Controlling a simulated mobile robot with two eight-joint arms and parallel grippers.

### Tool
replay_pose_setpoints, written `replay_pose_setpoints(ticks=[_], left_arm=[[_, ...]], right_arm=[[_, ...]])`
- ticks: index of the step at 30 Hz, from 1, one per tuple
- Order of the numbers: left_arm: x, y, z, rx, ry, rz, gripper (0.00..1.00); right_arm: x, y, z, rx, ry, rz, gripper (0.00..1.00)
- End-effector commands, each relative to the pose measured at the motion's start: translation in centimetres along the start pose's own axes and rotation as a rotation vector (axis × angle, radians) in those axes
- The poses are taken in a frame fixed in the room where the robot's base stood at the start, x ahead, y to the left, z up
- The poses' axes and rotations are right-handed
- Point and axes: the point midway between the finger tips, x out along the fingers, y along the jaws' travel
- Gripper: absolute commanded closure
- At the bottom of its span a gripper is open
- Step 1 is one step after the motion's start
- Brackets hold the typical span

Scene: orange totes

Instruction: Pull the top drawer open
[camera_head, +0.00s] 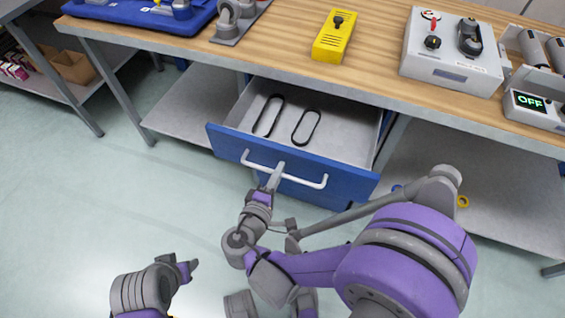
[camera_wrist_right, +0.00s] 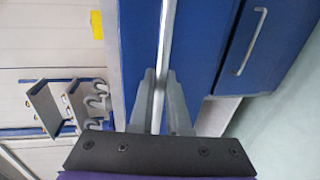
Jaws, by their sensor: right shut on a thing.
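The top drawer (camera_head: 335,177) has a blue front and stands partly open under the wooden table. Two black ring-shaped bands (camera_head: 306,127) lie on its grey floor. A white bar handle (camera_head: 314,182) runs across the drawer front. My right gripper (camera_head: 275,177) is shut on the handle near its middle. In the right wrist view the fingers of my right gripper (camera_wrist_right: 160,98) close around the pale handle bar (camera_wrist_right: 164,45). My left gripper (camera_head: 190,269) hangs at the bottom left in the head view, away from the drawer; its jaws cannot be made out.
The wooden tabletop (camera_head: 290,60) bears a yellow box (camera_head: 335,37), a grey control box (camera_head: 452,55), a display reading OFF (camera_head: 535,105) and a blue tray (camera_head: 140,10). A lower blue drawer with its own handle (camera_wrist_right: 250,42) shows in the wrist view. Floor at left is clear.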

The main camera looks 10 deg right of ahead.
Motion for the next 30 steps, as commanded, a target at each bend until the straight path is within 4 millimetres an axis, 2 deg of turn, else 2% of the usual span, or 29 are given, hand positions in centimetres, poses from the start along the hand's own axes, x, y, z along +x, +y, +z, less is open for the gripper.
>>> replay_pose_setpoints(ticks=[3,10,25,26,30], left_arm=[[0.1,0.0,0.0,0.000,0.000,0.000,0.50],[0.1,0.0,0.0,0.000,0.000,0.000,0.50],[0.1,0.0,0.0,0.000,-0.001,0.000,0.50],[0.1,0.0,0.0,0.000,-0.001,0.000,0.50],[0.1,0.0,0.0,0.000,0.000,0.000,0.50]], right_arm=[[-2.0,-0.4,-0.1,-0.001,0.004,0.001,1.00],[-4.3,-0.9,-0.1,0.000,0.003,0.001,1.00],[-4.9,-1.0,0.0,0.000,-0.001,0.001,1.00],[-4.9,-1.0,0.0,0.000,-0.001,0.001,0.84],[-4.9,-1.0,0.0,-0.001,-0.001,0.001,0.58]])
